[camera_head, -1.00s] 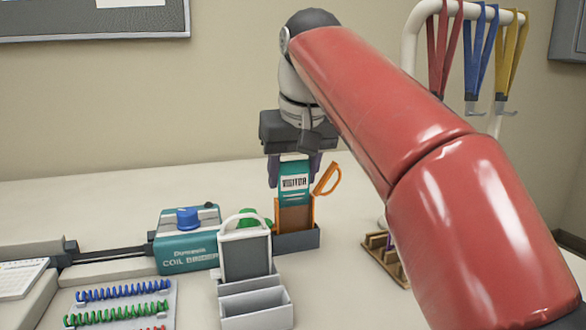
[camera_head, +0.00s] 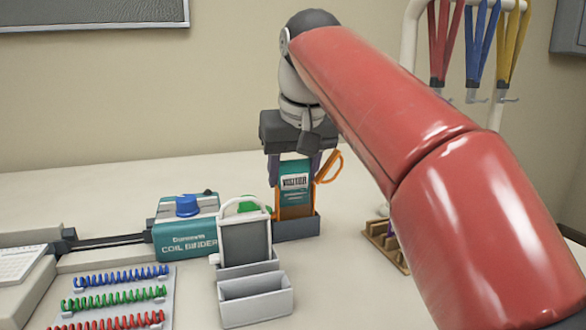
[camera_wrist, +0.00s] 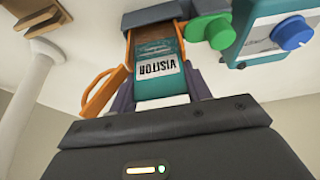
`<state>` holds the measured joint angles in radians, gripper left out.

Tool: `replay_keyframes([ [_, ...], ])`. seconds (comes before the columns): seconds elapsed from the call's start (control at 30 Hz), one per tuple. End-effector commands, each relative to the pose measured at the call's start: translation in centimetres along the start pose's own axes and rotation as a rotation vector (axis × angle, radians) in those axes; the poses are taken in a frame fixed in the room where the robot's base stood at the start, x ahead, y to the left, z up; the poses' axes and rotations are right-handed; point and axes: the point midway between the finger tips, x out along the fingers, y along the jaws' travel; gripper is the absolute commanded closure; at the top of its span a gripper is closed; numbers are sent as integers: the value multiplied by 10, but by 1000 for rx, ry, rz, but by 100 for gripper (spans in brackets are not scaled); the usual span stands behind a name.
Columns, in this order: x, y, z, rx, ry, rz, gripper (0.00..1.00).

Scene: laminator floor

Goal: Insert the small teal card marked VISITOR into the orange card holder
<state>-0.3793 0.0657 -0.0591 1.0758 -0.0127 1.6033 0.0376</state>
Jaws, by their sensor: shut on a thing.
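The teal VISITOR card (camera_head: 294,183) is upright, its lower part inside the frame of the orange card holder (camera_head: 296,213). The holder stands in a dark grey stand (camera_head: 297,229), with an orange loop at its upper right. My gripper (camera_head: 296,170) is shut on the card's top edge, straight above the holder. In the wrist view the card (camera_wrist: 160,68) runs between my gripper's fingers (camera_wrist: 160,100) into the orange holder (camera_wrist: 128,52).
A white-framed grey holder (camera_head: 245,240) stands close at front left, above a grey bin (camera_head: 256,300). A wooden rack (camera_head: 386,244) stands to the right.

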Motion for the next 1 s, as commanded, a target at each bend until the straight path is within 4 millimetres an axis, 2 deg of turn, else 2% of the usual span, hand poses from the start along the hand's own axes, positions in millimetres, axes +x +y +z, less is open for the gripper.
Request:
replay_keyframes([
  [0.03,6,0,2,0,-19,2,73],
  [0.13,7,0,2,0,-19,2,73],
  [0.17,7,0,2,0,-19,2,49],
  [0.33,5,1,2,1,-15,2,27],
  [0.6,2,3,1,4,-9,6,26],
  [1.0,-20,2,-9,3,-6,4,26],
])
